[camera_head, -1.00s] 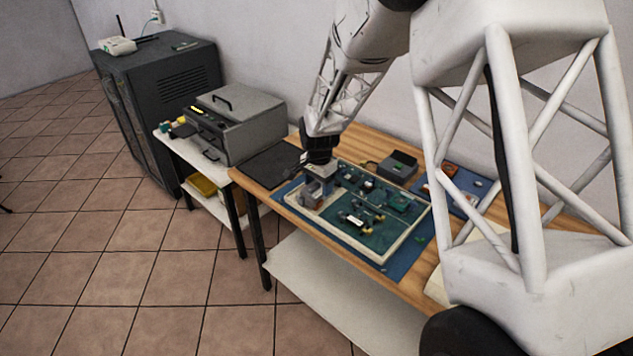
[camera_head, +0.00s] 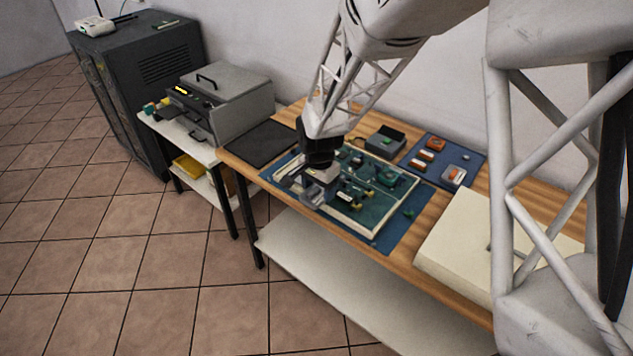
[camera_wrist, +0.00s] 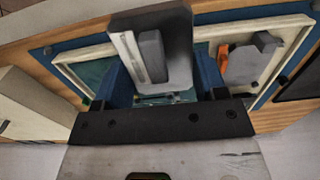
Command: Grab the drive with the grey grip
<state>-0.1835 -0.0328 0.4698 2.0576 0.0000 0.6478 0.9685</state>
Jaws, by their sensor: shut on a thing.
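In the wrist view a dark grey block (camera_wrist: 177,32) with a paler grey raised grip (camera_wrist: 152,58) and a light metal strip sits between the blue fingers of my gripper (camera_wrist: 160,75). I take it as the drive with the grey grip. My gripper is shut on it; the exact contact is partly hidden by the block. In the head view my gripper (camera_head: 318,178) is over the left end of the cream-rimmed tray (camera_head: 368,229), with grey shapes just below it. I cannot tell there whether the drive is clear of the tray.
The tray lies on a blue mat (camera_head: 389,238) and holds several green and dark parts. An open grey box (camera_head: 387,139) stands behind it. A second blue mat (camera_head: 468,158) with small orange parts lies right. A cream block (camera_head: 462,240) is front right, a black mat (camera_head: 259,143) left.

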